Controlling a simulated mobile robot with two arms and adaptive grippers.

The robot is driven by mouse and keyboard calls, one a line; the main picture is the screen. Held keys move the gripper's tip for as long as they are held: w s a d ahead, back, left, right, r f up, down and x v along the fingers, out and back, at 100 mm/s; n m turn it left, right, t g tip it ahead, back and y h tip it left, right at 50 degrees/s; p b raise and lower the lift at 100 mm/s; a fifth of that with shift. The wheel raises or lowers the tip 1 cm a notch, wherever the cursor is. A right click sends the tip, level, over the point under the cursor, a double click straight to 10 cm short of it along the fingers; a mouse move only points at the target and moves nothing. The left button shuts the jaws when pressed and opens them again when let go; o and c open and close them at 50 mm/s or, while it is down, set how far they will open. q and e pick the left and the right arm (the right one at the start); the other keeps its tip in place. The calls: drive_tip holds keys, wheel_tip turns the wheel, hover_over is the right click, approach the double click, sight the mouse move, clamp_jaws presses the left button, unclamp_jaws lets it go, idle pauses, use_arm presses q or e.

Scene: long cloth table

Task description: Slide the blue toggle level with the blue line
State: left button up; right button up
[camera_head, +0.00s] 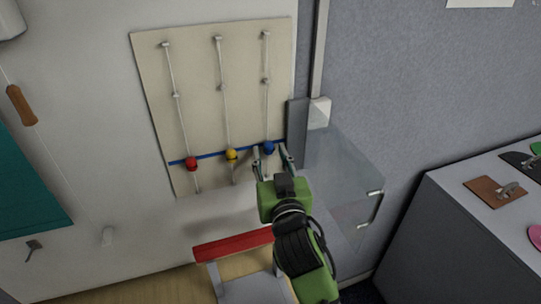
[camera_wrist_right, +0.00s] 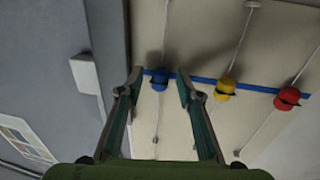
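The blue toggle (camera_head: 269,147) is a small ball on the rightmost rod of the beige board (camera_head: 190,75). The blue line (camera_head: 208,156) runs across the lower board. The blue toggle overlaps the line; it also shows in the right wrist view (camera_wrist_right: 159,79), where the line (camera_wrist_right: 195,79) meets its upper part. My right gripper (camera_head: 269,152) is open, with one finger on each side of the blue toggle and visible gaps in the right wrist view (camera_wrist_right: 160,75). Contact cannot be seen. My left gripper is not in view.
The yellow toggle (camera_head: 232,155) and red toggle (camera_head: 191,163) sit at the line on the other rods. A transparent panel (camera_head: 340,165) stands right of the board. A red bar (camera_head: 232,244) lies below. A grey cabinet (camera_head: 450,235) is at the right.

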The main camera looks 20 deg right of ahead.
drive_tip(key=shift+s, duration=0.3)
drive_tip(key=s, duration=0.7)
drive_tip(key=shift+a, duration=0.45)
